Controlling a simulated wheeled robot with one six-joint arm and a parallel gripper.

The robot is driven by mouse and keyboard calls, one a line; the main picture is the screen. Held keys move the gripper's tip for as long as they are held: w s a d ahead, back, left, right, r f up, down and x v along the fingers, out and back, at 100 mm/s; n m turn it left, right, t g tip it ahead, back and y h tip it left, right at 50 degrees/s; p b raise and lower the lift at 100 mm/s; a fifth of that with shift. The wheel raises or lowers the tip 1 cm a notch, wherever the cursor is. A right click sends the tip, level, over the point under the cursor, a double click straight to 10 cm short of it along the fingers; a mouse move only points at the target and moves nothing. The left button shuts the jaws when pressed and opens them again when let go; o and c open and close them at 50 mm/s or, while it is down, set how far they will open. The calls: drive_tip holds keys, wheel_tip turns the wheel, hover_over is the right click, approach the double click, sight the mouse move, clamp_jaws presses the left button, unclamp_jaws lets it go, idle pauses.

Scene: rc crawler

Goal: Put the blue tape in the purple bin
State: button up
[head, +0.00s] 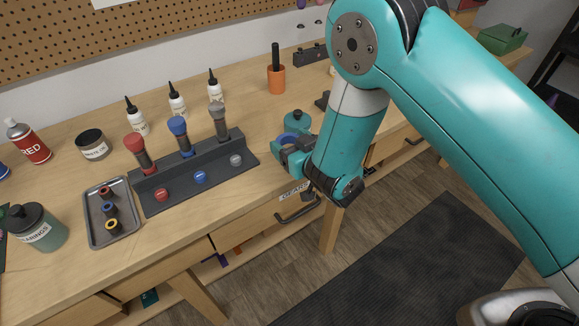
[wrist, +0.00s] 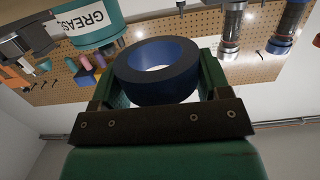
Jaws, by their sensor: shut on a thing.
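The blue tape (wrist: 157,91) is a dark blue roll held between the two fingers of my gripper (wrist: 156,85) in the wrist view. In the head view my gripper (head: 291,152) is above the workbench near its front edge, with a bit of the blue tape (head: 288,138) showing at its far side. My gripper is shut on the tape.
A teal grease can (wrist: 85,22) is close to the tape. A dark rack (head: 192,173) with several tools stands left of my gripper. A grey tray (head: 97,238) and bottles are further left. Drawers with handles (head: 298,207) are under the bench edge.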

drive_tip(key=shift+f+b, duration=0.75)
drive_tip(key=shift+f, duration=1.5)
drive_tip(key=shift+f, duration=0.1)
drive_tip(key=shift+f, duration=0.15)
drive_tip(key=o, duration=0.9)
drive_tip(key=shift+o, duration=0.2)
drive_tip(key=shift+r, duration=0.3)
drive_tip(key=b+v, duration=0.5)
drive_tip(key=v, duration=0.7)
